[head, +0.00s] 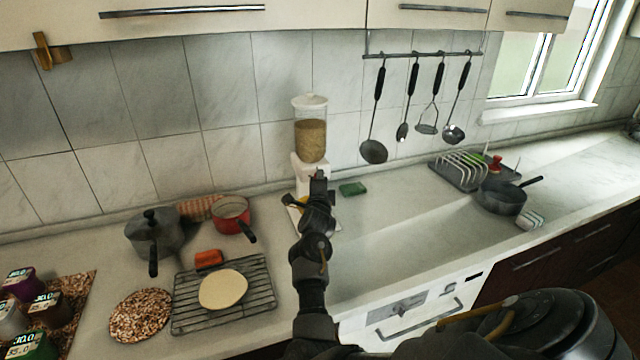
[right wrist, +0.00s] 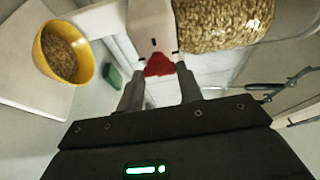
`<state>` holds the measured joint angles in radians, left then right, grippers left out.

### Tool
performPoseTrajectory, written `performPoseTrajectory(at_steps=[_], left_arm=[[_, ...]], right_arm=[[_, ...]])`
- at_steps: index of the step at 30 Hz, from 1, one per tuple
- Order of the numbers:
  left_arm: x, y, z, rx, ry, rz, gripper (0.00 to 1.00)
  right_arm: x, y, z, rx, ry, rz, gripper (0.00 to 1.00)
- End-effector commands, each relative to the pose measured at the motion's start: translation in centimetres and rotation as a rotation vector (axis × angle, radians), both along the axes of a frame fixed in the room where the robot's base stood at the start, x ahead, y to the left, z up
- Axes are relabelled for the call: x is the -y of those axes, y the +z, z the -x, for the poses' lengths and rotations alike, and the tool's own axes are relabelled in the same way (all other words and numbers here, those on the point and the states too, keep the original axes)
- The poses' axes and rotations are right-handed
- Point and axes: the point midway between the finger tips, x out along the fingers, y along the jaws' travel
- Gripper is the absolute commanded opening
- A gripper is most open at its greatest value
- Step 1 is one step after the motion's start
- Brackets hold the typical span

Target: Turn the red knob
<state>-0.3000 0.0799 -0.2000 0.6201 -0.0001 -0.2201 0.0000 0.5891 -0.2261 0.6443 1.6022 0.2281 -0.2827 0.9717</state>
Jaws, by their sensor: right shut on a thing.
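The red knob (right wrist: 158,65) shows in the right wrist view on the white front of the dispenser, between the fingertips of my right gripper (right wrist: 160,82). My right gripper is shut on the knob, one grey finger on each side. In the head view the dispenser (head: 310,140) stands against the tiled wall with grain in its clear hopper. There my right gripper (head: 318,180) is in front of its white base and hides the knob. My left gripper is not in view.
A green sponge (head: 353,188) lies right of the dispenser. A red pan (head: 231,214), a dark pot (head: 153,234) and a cooling rack (head: 257,314) with a flat round of dough stand to the left.

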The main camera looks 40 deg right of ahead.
Motion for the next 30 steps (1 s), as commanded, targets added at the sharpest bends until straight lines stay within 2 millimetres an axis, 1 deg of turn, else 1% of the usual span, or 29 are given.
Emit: performPoseTrajectory(at_steps=[2, 3, 7, 16, 20, 23, 26, 30], left_arm=[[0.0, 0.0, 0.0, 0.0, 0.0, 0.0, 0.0], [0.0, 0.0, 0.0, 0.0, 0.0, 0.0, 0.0], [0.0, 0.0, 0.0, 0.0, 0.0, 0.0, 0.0], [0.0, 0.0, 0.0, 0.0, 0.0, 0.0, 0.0], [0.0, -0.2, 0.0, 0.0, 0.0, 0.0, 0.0], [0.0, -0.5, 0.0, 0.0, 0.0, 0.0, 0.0], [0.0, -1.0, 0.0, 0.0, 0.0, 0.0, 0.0], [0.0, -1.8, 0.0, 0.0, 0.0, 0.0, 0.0]], right_arm=[[0.0, -0.1, 0.0, -0.002, 0.0, -0.001, 0.14], [0.0, -0.1, 0.0, -0.002, 0.0, -0.001, 0.4], [0.0, -0.1, 0.0, -0.001, 0.0, 0.0, 0.57], [0.0, -0.1, 0.0, -0.004, 0.0, 0.009, 0.58], [0.1, -0.3, 0.0, -0.035, 0.0, 0.096, 0.58], [0.2, -0.6, 0.1, -0.092, 0.0, 0.254, 0.58], [0.3, -0.9, 0.2, -0.173, 0.0, 0.484, 0.58], [0.5, -1.0, 0.2, -0.297, 0.001, 0.847, 0.58]])
